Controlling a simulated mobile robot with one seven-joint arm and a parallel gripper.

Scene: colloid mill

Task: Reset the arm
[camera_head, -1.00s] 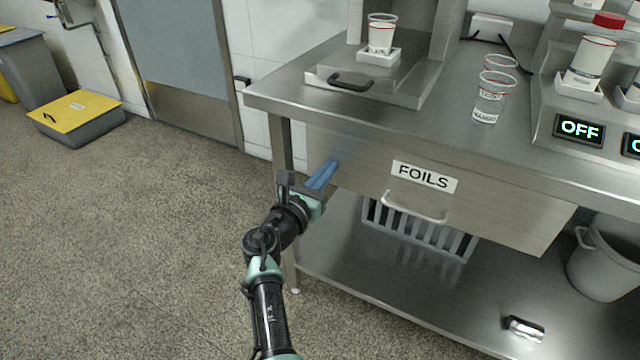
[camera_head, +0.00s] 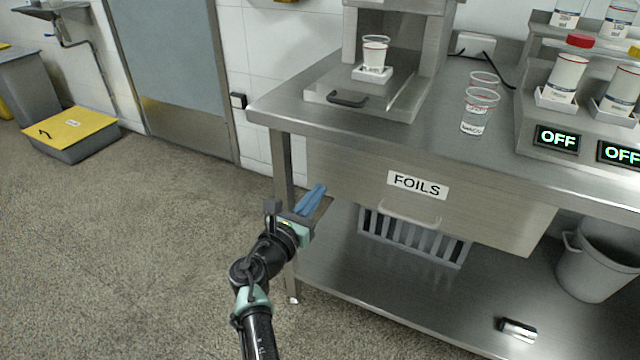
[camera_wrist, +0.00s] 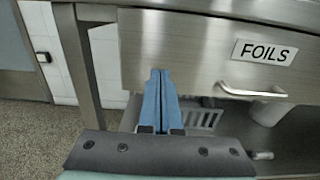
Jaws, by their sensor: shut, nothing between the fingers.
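My gripper (camera_head: 318,189) has blue fingers and is shut with nothing between them. In the head view it is in front of the steel table's left part, left of the drawer labelled FOILS (camera_head: 350,172). In the wrist view the closed fingers (camera_wrist: 158,76) point forward at the drawer front (camera_wrist: 190,50), with the drawer handle (camera_wrist: 252,92) off to their right. The drawer looks closed.
The steel table (camera_head: 430,130) holds a cup on a machine stand (camera_head: 373,75), clear cups (camera_head: 478,112) and a rack with OFF displays (camera_head: 557,138). A crate (camera_head: 410,240) and grey bucket (camera_head: 592,262) are below.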

